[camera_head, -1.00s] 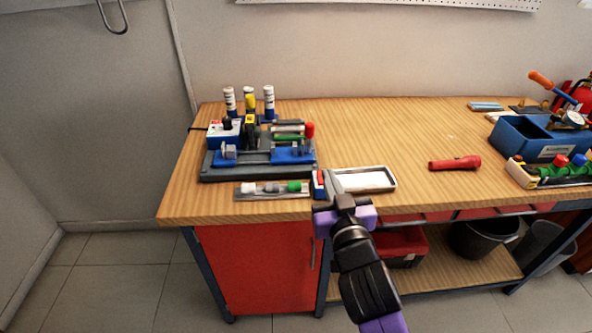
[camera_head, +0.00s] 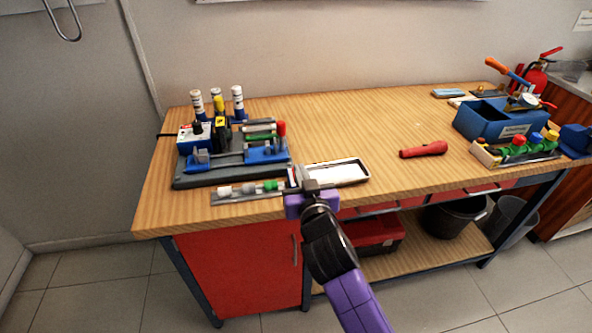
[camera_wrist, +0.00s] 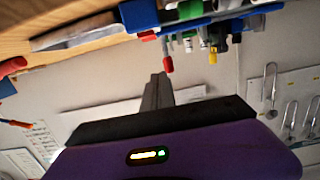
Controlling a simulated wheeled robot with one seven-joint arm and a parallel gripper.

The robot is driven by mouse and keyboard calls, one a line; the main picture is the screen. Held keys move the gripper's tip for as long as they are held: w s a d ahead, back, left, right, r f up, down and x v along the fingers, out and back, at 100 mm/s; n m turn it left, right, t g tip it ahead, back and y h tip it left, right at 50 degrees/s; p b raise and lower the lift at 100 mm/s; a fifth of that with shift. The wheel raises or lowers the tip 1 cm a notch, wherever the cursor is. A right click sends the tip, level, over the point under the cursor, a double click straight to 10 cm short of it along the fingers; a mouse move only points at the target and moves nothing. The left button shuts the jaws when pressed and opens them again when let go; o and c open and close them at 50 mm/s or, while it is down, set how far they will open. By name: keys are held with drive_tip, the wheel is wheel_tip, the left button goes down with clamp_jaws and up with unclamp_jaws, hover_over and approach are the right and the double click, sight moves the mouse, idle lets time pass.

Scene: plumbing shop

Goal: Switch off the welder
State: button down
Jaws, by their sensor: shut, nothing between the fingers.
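The likely welder is a small blue-and-white box (camera_head: 190,140) with dark parts on top, on a grey base at the bench's left end. Any switch on it is too small to make out. My gripper (camera_head: 302,179) is shut and empty near the bench's front edge, in front and to the right of the box, apart from it. In the wrist view my gripper's fingers (camera_wrist: 160,90) are together. That view is upside down, with coloured bench items along its top; I cannot pick out the welder there.
A white tray (camera_head: 342,173) lies just behind my gripper, and a strip of fittings (camera_head: 230,193) to its left. Several bottles (camera_head: 238,103) stand behind the box. A red torch (camera_head: 423,149) and blue toolbox (camera_head: 490,121) are to the right. The bench middle is clear.

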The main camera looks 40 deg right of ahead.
drive_tip(key=x, duration=0.5)
drive_tip(key=shift+w+d+r+p, duration=0.1)
drive_tip(key=shift+w+d+p, duration=0.05)
drive_tip(key=shift+p, duration=0.25)
wheel_tip(320, 180, down, 3)
drive_tip(key=shift+r, duration=0.15)
drive_tip(key=shift+w+f, duration=0.1)
drive_tip(key=shift+f, duration=0.65)
drive_tip(key=shift+r+p, duration=0.15)
drive_tip(key=shift+p, duration=0.5)
drive_tip(key=shift+f+g, duration=0.3)
drive_tip(key=r+p, duration=0.2)
drive_tip(key=r, duration=0.2)
drive_tip(key=shift+w+d+r+p, duration=0.2)
drive_tip(key=shift+w+r+p, duration=0.1)
drive_tip(key=shift+p, duration=0.1)
drive_tip(key=r+b+v, duration=0.1)
drive_tip(key=b+v, duration=0.1)
drive_tip(key=v, duration=0.8)
drive_tip(key=shift+d+r, duration=0.2)
drive_tip(key=shift+w, duration=0.15)
